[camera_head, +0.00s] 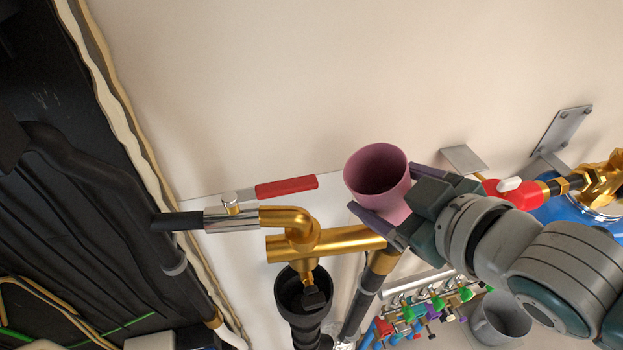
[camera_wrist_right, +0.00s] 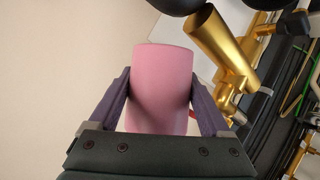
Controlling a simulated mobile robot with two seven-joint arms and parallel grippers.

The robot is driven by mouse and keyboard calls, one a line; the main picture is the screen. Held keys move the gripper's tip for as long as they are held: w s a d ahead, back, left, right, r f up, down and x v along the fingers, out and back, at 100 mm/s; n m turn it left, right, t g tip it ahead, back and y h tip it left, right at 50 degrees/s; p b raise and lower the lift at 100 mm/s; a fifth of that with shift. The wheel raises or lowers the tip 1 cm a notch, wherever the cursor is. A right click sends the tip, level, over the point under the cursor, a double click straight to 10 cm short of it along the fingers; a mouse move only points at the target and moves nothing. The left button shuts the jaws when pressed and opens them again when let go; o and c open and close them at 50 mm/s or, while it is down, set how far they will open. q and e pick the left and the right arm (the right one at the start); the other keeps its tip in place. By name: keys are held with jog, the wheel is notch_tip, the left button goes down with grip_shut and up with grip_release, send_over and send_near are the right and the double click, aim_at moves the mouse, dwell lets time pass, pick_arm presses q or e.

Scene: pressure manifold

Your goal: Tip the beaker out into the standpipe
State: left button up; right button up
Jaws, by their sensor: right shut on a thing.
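The pink beaker (camera_head: 400,203) is in the middle of the head view, its round mouth facing the camera. No contents can be made out inside. My right gripper (camera_head: 382,188) is shut on it, one purple finger on each side. My left gripper is not in view.
A brass pipe (camera_head: 345,240) with a red lever (camera_head: 286,187) lies between beaker and black pipe. A grey mug (camera_head: 502,322) and several coloured valves (camera_head: 436,302) are at the lower right. A red valve (camera_head: 510,192) and metal bracket (camera_head: 562,128) are at the right. The upper wall is clear.

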jog(key=shift+w+d+r, duration=0.2)
jog(key=shift+d+r, duration=0.1)
jog(key=shift+r, duration=0.1)
jog(key=y+b, duration=0.1)
jog(key=d+f+m+b, duration=0.1)
jog(key=b, duration=0.1)
jog(key=shift+w+f+m+y+b, duration=0.2)
jog(key=shift+m+y+b, duration=0.1)
jog(key=shift+y, duration=0.1)
jog(key=shift+w+d+r+m+y+b, duration=0.1)
jog(key=shift+d+r+m+y+b, duration=0.35)
jog(key=shift+b, duration=0.6)
jog(key=shift+r+m+g, duration=0.25)
jog(key=shift+r+g, duration=0.05)
jog(key=shift+r, duration=0.05)
jog(key=shift+y, duration=0.25)
notch_tip(320, 180, up, 6)
jog(key=p, duration=0.5)
jog(key=shift+p, duration=0.4)
jog(key=shift+f, duration=0.1)
